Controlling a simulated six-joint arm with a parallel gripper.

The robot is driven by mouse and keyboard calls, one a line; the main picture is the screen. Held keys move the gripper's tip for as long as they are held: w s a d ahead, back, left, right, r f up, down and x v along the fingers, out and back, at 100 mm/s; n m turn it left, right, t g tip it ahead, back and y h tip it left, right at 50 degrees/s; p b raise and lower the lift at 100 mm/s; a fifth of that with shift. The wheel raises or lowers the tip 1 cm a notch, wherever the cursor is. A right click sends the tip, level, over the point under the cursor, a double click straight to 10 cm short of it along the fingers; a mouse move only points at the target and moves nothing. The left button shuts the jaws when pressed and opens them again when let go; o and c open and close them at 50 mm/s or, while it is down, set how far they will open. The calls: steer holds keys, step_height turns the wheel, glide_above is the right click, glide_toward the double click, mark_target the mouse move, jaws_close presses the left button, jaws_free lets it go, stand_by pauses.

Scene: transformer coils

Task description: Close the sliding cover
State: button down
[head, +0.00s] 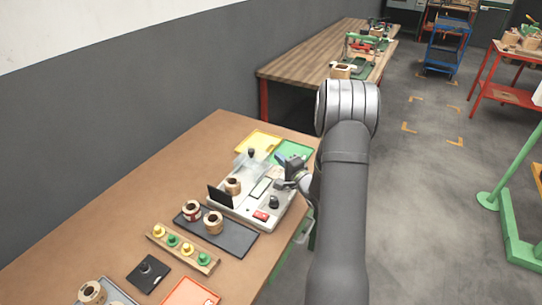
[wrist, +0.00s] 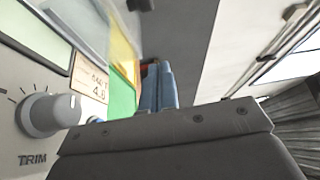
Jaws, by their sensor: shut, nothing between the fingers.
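The test instrument (head: 284,215) is a pale grey box on the brown bench. A clear cover (head: 243,163), which I take for the sliding cover, is at its back, with a black knob (head: 251,153) near it. A copper-and-wood coil (head: 233,186) stands on the instrument in front of the cover, behind an upright black panel (head: 219,197). The coil looks uncovered. My gripper (head: 281,160) is shut and empty, right of the cover and apart from it. In the wrist view its blue fingers (wrist: 158,85) are together, and a see-through panel (wrist: 85,25) shows at upper left.
The instrument has a TRIM knob (wrist: 48,114), a display (head: 261,188) and a red switch (head: 260,216). Yellow (head: 258,142) and green (head: 293,150) trays lie behind. A black mat (head: 236,240) with two coils and a peg rack (head: 183,250) are in front.

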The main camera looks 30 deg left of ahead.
mark_target(260, 157)
steer(key=x, duration=0.8)
steer(key=shift+a, duration=0.2)
steer(key=shift+s+a, duration=0.25)
steer(key=shift+s, duration=0.35)
steer(key=shift+s+a, duration=0.25)
steer(key=shift+s, duration=0.35)
steer(key=shift+s+f, duration=0.1)
steer(key=shift+s, duration=0.5)
steer(key=s, duration=1.3)
steer(key=shift+s, duration=0.4)
steer(key=shift+a, duration=0.1)
steer(key=w, duration=0.2)
steer(key=w+d, duration=0.1)
steer(key=w, duration=0.1)
steer(key=shift+d, duration=0.2)
steer(key=v, duration=0.9)
steer(key=shift+s+d, duration=0.1)
steer(key=shift+d, duration=0.05)
